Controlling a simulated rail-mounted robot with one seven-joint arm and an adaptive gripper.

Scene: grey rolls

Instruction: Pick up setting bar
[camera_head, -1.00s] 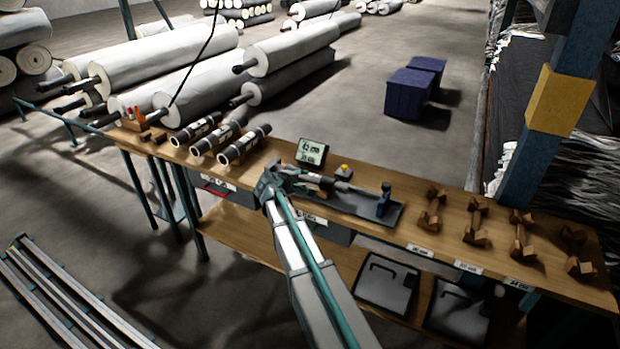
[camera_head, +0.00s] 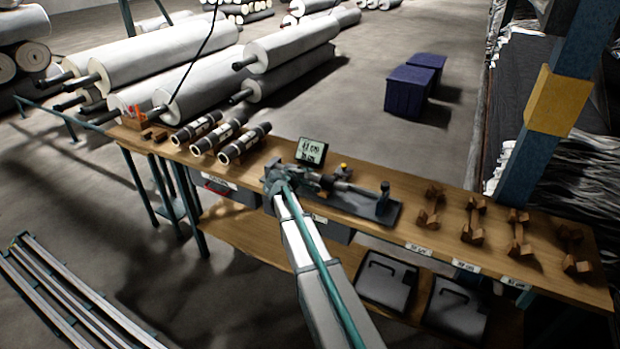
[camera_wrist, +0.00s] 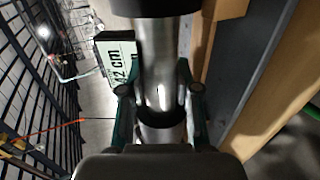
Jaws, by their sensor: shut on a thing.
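The setting bar is a shiny metal cylinder with dark ends. In the wrist view the bar (camera_wrist: 158,65) runs up the middle of the picture, between the two fingers of my gripper (camera_wrist: 160,92), which is shut on it. In the head view my gripper (camera_head: 325,182) is over the workbench, at the left part of a dark grey gauge tray (camera_head: 375,208). The bar (camera_head: 352,188) extends right from it toward an upright blue-grey stop (camera_head: 383,197). I cannot tell whether the bar still touches its rests.
A display (camera_head: 311,151) stands behind the tray; in the wrist view it reads 42 cm. Several dark rolls (camera_head: 245,143) lie on the bench (camera_head: 400,232) to the left. Several wooden cradles (camera_head: 475,220) stand to the right. A blue post (camera_head: 545,140) rises at the right.

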